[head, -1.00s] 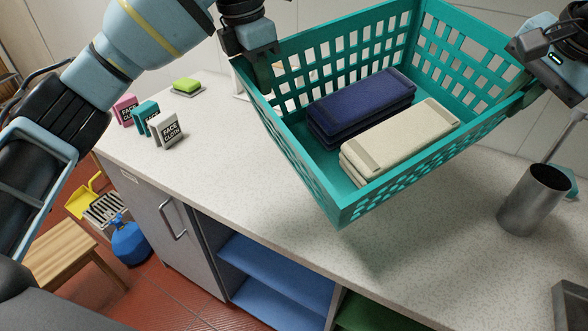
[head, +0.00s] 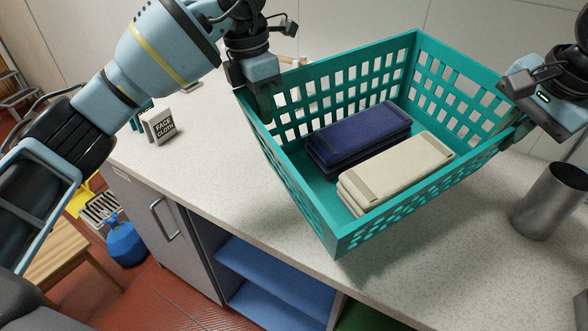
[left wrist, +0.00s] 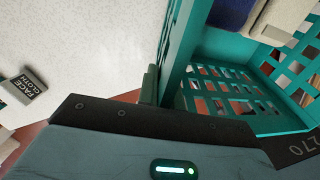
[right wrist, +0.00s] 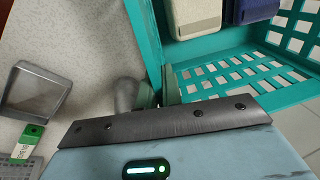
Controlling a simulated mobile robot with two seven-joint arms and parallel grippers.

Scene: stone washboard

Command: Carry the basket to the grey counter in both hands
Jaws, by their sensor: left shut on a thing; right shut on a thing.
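The teal lattice basket (head: 300,190) is held tilted over the grey speckled counter (head: 215,150); a shadow lies on the top under it, and I cannot tell how large the gap is. A folded navy cloth (head: 358,135) and a folded cream cloth (head: 400,170) lie inside it. My left gripper (head: 264,98) is shut on the basket's left wall, which shows between its fingers in the left wrist view (left wrist: 158,85). My right gripper (head: 522,130) is shut on the right wall, also seen in the right wrist view (right wrist: 160,90). The fingertips are partly hidden.
A face cloth box (head: 158,126) stands on the counter at the left. A metal cup (head: 550,202) stands close to the basket's right side. A grey tray (right wrist: 35,92) shows in the right wrist view. Blue shelves (head: 270,275) are open below the counter.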

